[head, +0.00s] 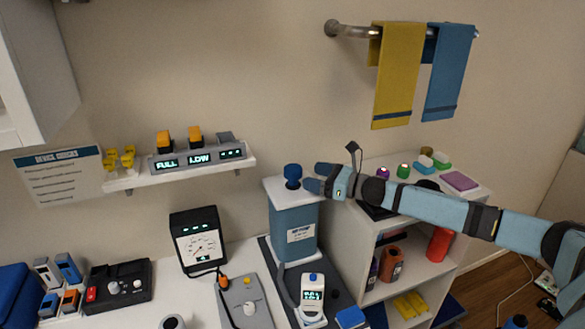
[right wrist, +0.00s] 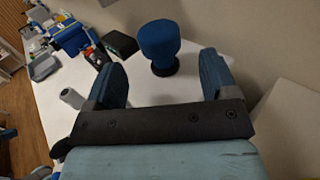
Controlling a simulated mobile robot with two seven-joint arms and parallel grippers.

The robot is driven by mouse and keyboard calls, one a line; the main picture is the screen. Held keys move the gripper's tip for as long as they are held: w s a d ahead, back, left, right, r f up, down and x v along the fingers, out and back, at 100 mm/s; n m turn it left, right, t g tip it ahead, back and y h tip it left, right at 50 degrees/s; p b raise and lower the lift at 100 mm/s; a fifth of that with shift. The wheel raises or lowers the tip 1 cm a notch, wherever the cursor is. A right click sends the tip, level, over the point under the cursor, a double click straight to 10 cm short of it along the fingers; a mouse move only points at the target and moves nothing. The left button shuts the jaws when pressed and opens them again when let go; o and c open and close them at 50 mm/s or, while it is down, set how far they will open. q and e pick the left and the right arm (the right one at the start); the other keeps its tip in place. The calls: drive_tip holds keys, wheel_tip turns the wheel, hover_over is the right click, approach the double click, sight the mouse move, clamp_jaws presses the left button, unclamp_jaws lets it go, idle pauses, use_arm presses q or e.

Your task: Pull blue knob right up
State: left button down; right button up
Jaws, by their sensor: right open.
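The blue knob (head: 292,172) stands upright on the white top of a blue box (head: 294,228) in the middle of the head view. In the right wrist view the knob (right wrist: 160,45) has a wide round cap on a narrower neck and a dark base. My right gripper (head: 311,178) comes in from the right, just right of the knob at about its height. In the right wrist view the right gripper (right wrist: 165,75) is open, with the knob ahead of and roughly between its fingertips. No contact shows. My left gripper is not in view.
A shelf (head: 180,174) with lit displays is on the wall at left. A shelf unit (head: 432,269) is below my right arm. Towels (head: 397,75) hang above.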

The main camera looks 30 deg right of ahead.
sight(293, 170)
drive_tip(key=p+x, duration=0.1)
drive_tip(key=x, duration=0.5)
drive_tip(key=shift+s+r+p, duration=0.1)
drive_tip(key=shift+r+p, duration=0.1)
drive_tip(key=shift+p, duration=0.15)
drive_tip(key=shift+w+a+f, duration=0.1)
drive_tip(key=shift+w+a, duration=0.2)
drive_tip(key=shift+w, duration=0.15)
drive_tip(key=shift+c, duration=0.8)
drive_tip(key=c, duration=1.1)
